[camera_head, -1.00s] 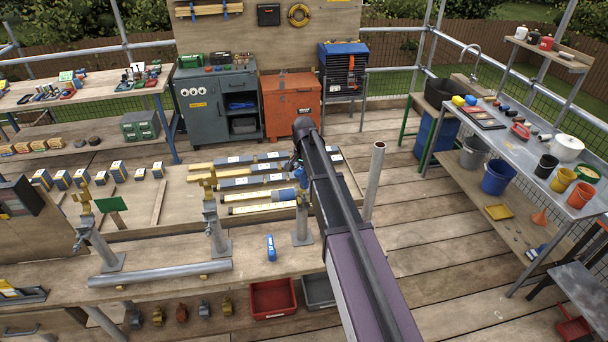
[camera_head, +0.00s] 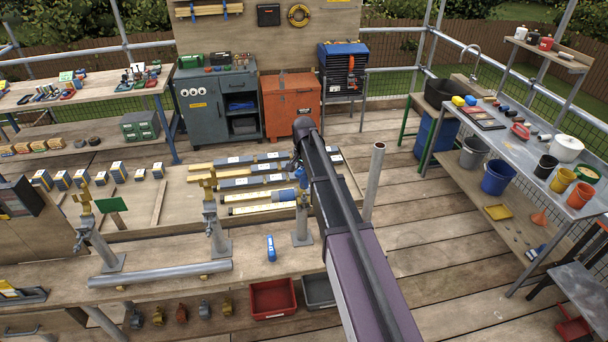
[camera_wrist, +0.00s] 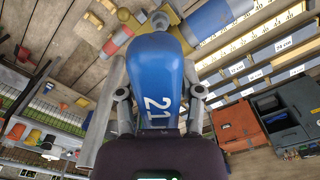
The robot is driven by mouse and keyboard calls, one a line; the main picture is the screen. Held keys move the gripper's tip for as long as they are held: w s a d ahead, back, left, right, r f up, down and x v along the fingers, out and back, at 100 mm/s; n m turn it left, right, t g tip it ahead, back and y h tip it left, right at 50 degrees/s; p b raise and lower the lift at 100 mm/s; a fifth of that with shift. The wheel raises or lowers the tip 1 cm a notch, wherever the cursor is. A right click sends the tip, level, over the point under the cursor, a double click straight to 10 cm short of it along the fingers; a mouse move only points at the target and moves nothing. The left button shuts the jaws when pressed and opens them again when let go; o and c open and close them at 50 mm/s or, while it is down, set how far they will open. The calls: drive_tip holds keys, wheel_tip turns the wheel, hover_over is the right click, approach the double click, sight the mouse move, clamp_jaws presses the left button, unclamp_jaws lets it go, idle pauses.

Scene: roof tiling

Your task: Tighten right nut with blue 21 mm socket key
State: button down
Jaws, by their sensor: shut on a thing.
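The blue socket key (camera_wrist: 155,72), marked 21, is held between the fingers of my gripper (camera_wrist: 158,98) in the wrist view. Its far end points toward a grey metal nut or bolt end (camera_wrist: 160,19) next to a brass-coloured coupler (camera_wrist: 120,38). I cannot tell whether the socket sits over the nut. In the head view the key shows as a small blue piece (camera_head: 301,178) above the right post (camera_head: 302,226). My arm hides most of the gripper and the right coupler there.
The middle post (camera_head: 213,226) and left post (camera_head: 86,236) carry brass couplers. An upright pipe (camera_head: 374,182) stands right of my arm. Boxed long pieces (camera_head: 256,196) lie behind.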

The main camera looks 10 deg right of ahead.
sight(304, 187)
drive_tip(key=shift+f, duration=0.35)
drive_tip(key=shift+f+b, duration=0.35)
drive_tip(key=shift+b, duration=0.25)
drive_tip(key=shift+f+b, duration=0.35)
drive_tip(key=shift+f+b, duration=2.25)
drive_tip(key=shift+f, duration=0.05)
drive_tip(key=m, duration=0.6)
drive_tip(key=shift+a+m, duration=0.1)
drive_tip(key=shift+m, duration=0.3)
drive_tip(key=m, duration=0.6)
drive_tip(key=shift+w+m, duration=0.1)
drive_tip(key=shift+m, duration=0.3)
drive_tip(key=shift+n, duration=0.3)
drive_tip(key=shift+r, duration=0.15)
